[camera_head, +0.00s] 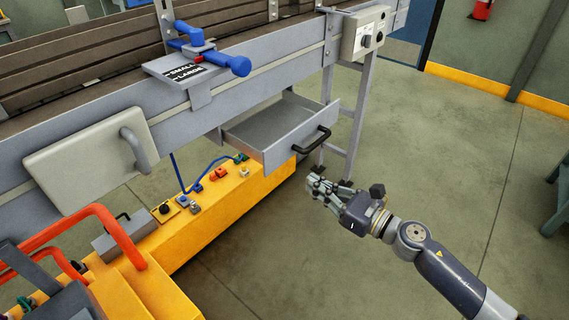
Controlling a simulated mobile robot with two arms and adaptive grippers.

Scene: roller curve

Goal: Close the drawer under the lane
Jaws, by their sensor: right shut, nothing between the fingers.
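The grey drawer (284,142) under the lane (220,75) stands open and juts out to the lower right. It looks empty inside. Its dark handle (311,140) is on the front face. My right gripper (311,187) is shut and empty. In the picture it shows just below the drawer front and handle, apart from them. My left gripper is not in view.
A yellow bench (236,208) with small coloured parts and a blue cable runs below the drawer. A lane leg (361,118) stands behind the drawer. A grey panel with a handle (80,160) is at left.

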